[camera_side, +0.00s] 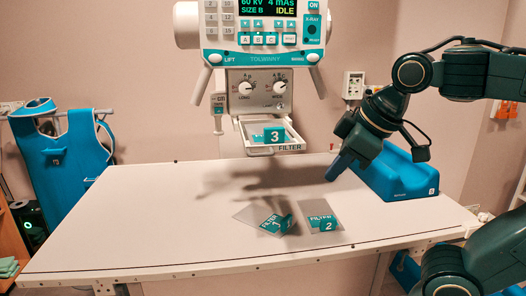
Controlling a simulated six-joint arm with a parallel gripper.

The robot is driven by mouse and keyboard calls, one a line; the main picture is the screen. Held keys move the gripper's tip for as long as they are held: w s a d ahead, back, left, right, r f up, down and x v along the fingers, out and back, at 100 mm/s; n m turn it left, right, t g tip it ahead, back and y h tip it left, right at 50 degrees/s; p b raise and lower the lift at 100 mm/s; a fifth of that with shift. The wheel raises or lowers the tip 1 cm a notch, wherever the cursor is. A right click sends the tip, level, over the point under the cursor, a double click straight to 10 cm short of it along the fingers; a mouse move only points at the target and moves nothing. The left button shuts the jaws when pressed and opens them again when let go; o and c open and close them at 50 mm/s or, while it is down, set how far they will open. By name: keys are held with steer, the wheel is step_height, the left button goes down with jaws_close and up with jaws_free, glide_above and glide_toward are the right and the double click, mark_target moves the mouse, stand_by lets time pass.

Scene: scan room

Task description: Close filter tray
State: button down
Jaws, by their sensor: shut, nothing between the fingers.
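The filter tray (295,147) sticks out from the lower front of the X-ray head (261,92). It is pulled out and holds a teal filter marked 3 (274,135). My gripper (332,176) is to the right of the tray and lower, pointing down and left over the table. Its fingers are shut with nothing seen between them, and it does not touch the tray. The filter marked 1 (277,223) and the filter marked 2 (327,224) lie on the table below.
A blue wedge cushion (395,172) lies on the table (130,228) behind and right of my gripper. A blue apron (66,160) hangs at the left. A wall socket (353,86) is behind. The left part of the table is clear.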

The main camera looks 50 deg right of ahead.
mark_target(268, 147)
steer(key=w+a+r+n, duration=0.3)
steer(key=w+r+n, duration=0.2)
steer(key=r, duration=0.4)
steer(key=shift+w+a+r+t, duration=0.3)
steer(key=shift+w+a+r, duration=0.1)
steer(key=shift+w, duration=0.2)
steer(key=shift+d, duration=0.1)
steer(key=shift+w+d+r+x, duration=0.25)
steer(key=shift+d+x, duration=0.15)
steer(key=shift+x, duration=1.65)
steer(key=shift+w+d+r+x, duration=0.15)
steer(key=shift+w+d+x, duration=0.2)
steer(key=shift+x, duration=1.7)
steer(key=shift+w+d+r+x, duration=0.2)
steer(key=shift+d+x, duration=0.25)
steer(key=shift+x, duration=1.65)
steer(key=shift+w+d, duration=0.1)
steer(key=shift+d, duration=0.05)
